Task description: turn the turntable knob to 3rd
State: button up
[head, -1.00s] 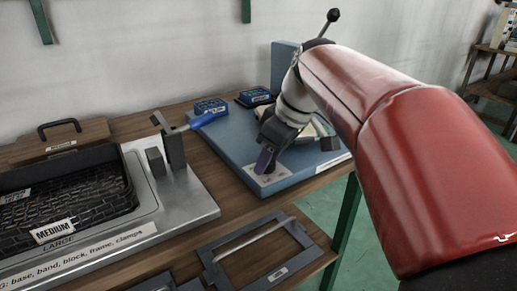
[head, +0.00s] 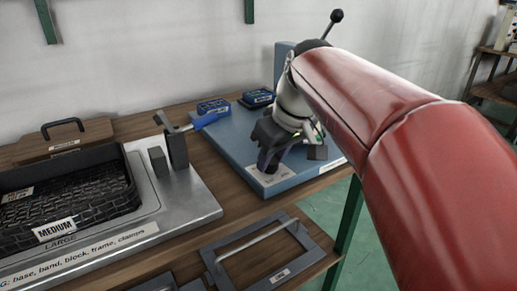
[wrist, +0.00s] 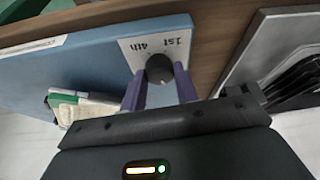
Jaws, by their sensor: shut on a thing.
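The round black knob (wrist: 159,67) sits on a pale label plate (wrist: 135,47) at the edge of the blue panel (wrist: 90,60). In the wrist view the plate reads "1st" and "4th", upside down; other marks are hidden. My gripper (wrist: 160,75) has its two purple fingers on either side of the knob, shut on it. I cannot tell clearly where the knob points. In the head view my gripper (head: 268,165) reaches down to the plate (head: 285,178) at the front of the blue panel (head: 228,140), hiding the knob.
Two blue boxes (head: 213,105) (head: 257,97) are at the panel's back left. A metal fixture (head: 185,200) holding a black basket (head: 70,197) stands to the left. A grey frame with a bar (head: 263,250) lies in front.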

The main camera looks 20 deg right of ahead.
jog(key=m+h, duration=0.2)
jog(key=m, duration=0.3)
jog(key=shift+a+m, duration=0.15)
jog(key=shift+m, duration=0.15)
jog(key=shift+a+m+h+p, duration=0.1)
jog(key=shift+m+h+p, duration=0.55)
jog(key=shift+m, duration=1.55)
jog(key=shift+h, duration=0.25)
jog(key=o, duration=1)
jog(key=shift+c, duration=0.2)
jog(key=v, duration=0.7)
jog(key=shift+r, duration=0.4)
jog(key=shift+s+a, duration=0.1)
jog(key=s+f+n+y, duration=0.1)
jog(key=s+f+n, duration=0.1)
jog(key=s+f, duration=0.4)
jog(key=s+d+f+n+t+y, duration=0.1)
jog(key=s+f+n, duration=0.2)
jog(key=f, duration=0.9)
jog(key=s, duration=0.3)
jog(key=shift+s+d+f, duration=0.2)
jog(key=shift+s+d, duration=0.05)
jog(key=shift+d, duration=0.1)
